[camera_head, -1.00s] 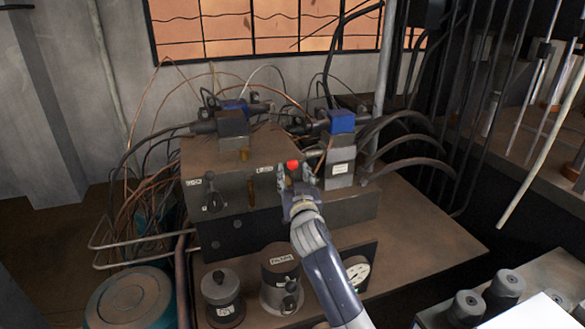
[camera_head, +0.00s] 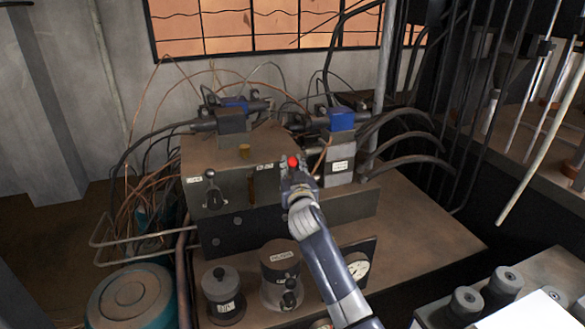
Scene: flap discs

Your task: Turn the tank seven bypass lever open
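A lever with a red knob (camera_head: 293,161) stands at the right front of a brown valve block (camera_head: 222,158). My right gripper (camera_head: 297,172) is at this lever, with its fingers just around and below the knob. They hide the lever's stem, and I cannot tell whether they are closed on it. A dark lever (camera_head: 212,196) sits on the left of the block's front face. Small white labels on the block are too small to read, so I cannot tell which lever is tank seven's. My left gripper is not in view.
Blue-capped valves (camera_head: 341,120) with black hoses stand behind and right of the lever. Two cylindrical fittings (camera_head: 222,284) and a round gauge (camera_head: 357,267) are in front, near my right forearm. The brown bench top (camera_head: 425,235) is clear to the right.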

